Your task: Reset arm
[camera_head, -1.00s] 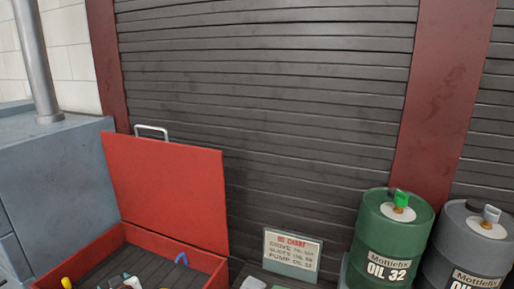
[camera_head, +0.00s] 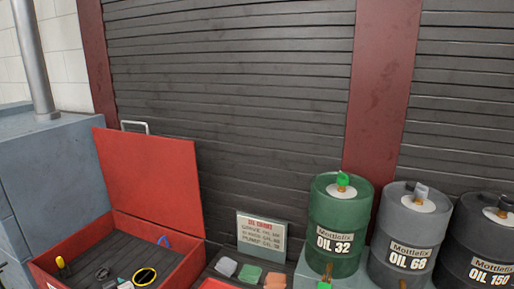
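Neither of my grippers shows in the head view, and no part of my arms can be made out. The view holds an open red toolbox (camera_head: 196,272) at the lower left, its lid (camera_head: 150,180) standing upright behind it. Small tools lie inside, among them a yellow-handled one (camera_head: 62,267) and a round yellow-and-black item (camera_head: 145,276). An oil chart sign (camera_head: 262,233) stands right of the toolbox.
A green OIL 32 drum (camera_head: 335,222), a grey OIL 68 drum (camera_head: 408,232) and a dark OIL 150 drum (camera_head: 480,245) stand in a row at right. Folded cloths (camera_head: 250,273) lie before the sign. A blue-grey cabinet (camera_head: 50,180) stands left; a slatted shutter (camera_head: 240,90) closes the back.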

